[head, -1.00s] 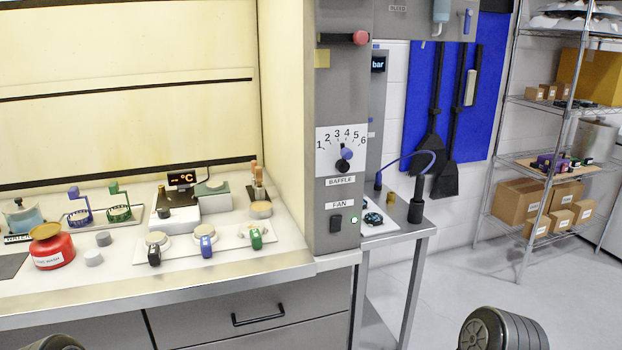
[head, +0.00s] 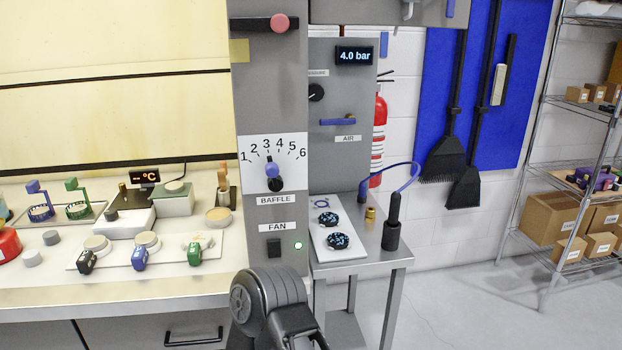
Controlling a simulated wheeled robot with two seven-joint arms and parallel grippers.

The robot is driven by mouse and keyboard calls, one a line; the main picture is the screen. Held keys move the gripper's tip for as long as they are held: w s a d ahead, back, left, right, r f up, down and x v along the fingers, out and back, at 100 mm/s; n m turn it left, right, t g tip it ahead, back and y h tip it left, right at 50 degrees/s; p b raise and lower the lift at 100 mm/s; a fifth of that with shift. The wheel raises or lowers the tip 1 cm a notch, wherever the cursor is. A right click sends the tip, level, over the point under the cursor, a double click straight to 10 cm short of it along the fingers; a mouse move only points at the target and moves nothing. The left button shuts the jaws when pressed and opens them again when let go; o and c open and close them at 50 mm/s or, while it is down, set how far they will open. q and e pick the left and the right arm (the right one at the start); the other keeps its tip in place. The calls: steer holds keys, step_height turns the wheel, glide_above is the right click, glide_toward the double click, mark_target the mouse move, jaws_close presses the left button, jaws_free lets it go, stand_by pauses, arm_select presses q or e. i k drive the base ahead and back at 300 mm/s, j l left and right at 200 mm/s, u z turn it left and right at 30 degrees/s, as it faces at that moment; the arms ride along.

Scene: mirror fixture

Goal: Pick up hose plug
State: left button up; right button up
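The hose plug (head: 394,207) appears to be the black handle standing upright in a black cylindrical holder (head: 391,237) on the small metal side table (head: 386,259). A blue hose (head: 401,163) arches from it to a black fitting (head: 362,190) at the table's back. A brass fitting (head: 370,215) stands between them. Neither of my grippers shows. Only a dark arm link of mine is at the bottom centre, left of the side table and well apart from the plug.
On the table's left is a white plate (head: 322,239) with two dark round pieces. The fume hood column (head: 268,100) stands left. An air panel (head: 336,85) reads 4.0 bar. A fire extinguisher (head: 379,140) and wire shelf (head: 556,110) are behind. Floor at right is clear.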

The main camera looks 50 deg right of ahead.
mark_target(363, 188)
steer(key=k+l+u, duration=0.1)
steer(key=l, duration=0.35)
steer(key=k+l, duration=0.1)
steer(key=l, duration=0.35)
steer(key=k+l+u, duration=0.15)
steer(key=l, duration=0.25)
steer(key=k+l, duration=0.15)
steer(key=l, duration=0.3)
steer(key=k+l+u, duration=0.15)
steer(key=l, duration=0.25)
steer(key=k+l, duration=0.15)
steer(key=l, duration=0.25)
steer(key=k+l+u, duration=0.15)
steer(key=l, duration=0.25)
steer(key=k+l, duration=0.2)
steer(key=l, duration=0.2)
steer(key=u, duration=0.05)
